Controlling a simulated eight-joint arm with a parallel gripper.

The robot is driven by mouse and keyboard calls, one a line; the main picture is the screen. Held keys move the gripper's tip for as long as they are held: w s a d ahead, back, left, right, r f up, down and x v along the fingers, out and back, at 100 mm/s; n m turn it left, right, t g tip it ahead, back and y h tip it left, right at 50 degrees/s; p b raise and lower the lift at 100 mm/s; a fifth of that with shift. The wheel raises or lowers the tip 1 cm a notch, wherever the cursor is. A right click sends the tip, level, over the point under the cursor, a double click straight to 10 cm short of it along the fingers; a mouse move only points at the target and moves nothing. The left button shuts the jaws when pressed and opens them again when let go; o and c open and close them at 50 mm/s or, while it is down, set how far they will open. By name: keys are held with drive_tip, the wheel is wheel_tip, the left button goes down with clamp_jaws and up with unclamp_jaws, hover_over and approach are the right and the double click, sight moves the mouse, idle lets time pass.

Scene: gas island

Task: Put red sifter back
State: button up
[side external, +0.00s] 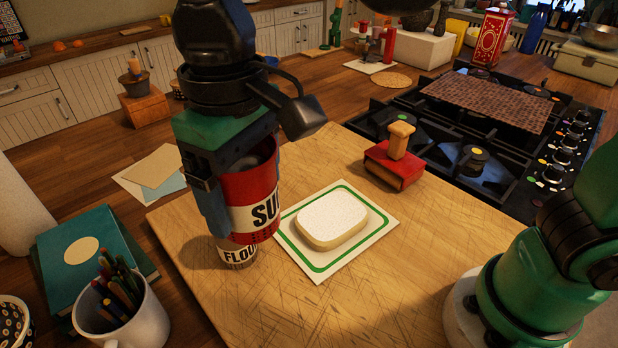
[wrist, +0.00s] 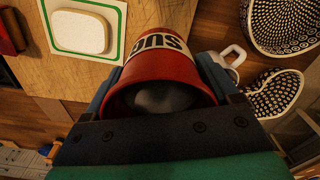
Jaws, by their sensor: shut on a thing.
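The red sifter (side external: 249,200) is a red can with a white band lettered "SU…". My gripper (side external: 210,205) is shut around its sides and holds it upright. Below it shows a smaller can with a white band lettered "FLOU…" (side external: 238,254), at the left part of the wooden board. I cannot tell whether the two touch. In the wrist view the red sifter (wrist: 160,82) lies between the two fingers of my gripper (wrist: 155,90), its open end toward the camera with a grey shape inside. The "FLOU…" can is hidden there.
A white soap-like block (side external: 332,220) lies on a green-bordered card (side external: 300,262), right of the sifter. A red block with a wooden handle (side external: 393,165) stands behind it, near the gas hob (side external: 480,165). A mug of pencils (side external: 122,308) and teal books (side external: 75,262) stand at left.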

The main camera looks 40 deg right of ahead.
wheel_tip(320, 180, down, 18)
drive_tip(key=shift+r, duration=0.1)
idle(0.4)
drive_tip(key=o, duration=1)
wheel_tip(320, 180, up, 12)
drive_tip(key=d+m+t, duration=0.1)
drive_tip(key=d+t, duration=0.1)
drive_tip(key=d, duration=0.4)
drive_tip(key=w+d+m+t, duration=0.1)
drive_tip(key=d+t, duration=0.1)
drive_tip(key=d, duration=0.5)
drive_tip(key=w+d+m+t, duration=0.1)
drive_tip(key=d+t, duration=0.2)
drive_tip(key=d, duration=0.4)
drive_tip(key=shift+f+m, duration=0.2)
drive_tip(key=shift+m, duration=0.2)
drive_tip(key=shift+a, duration=0.1)
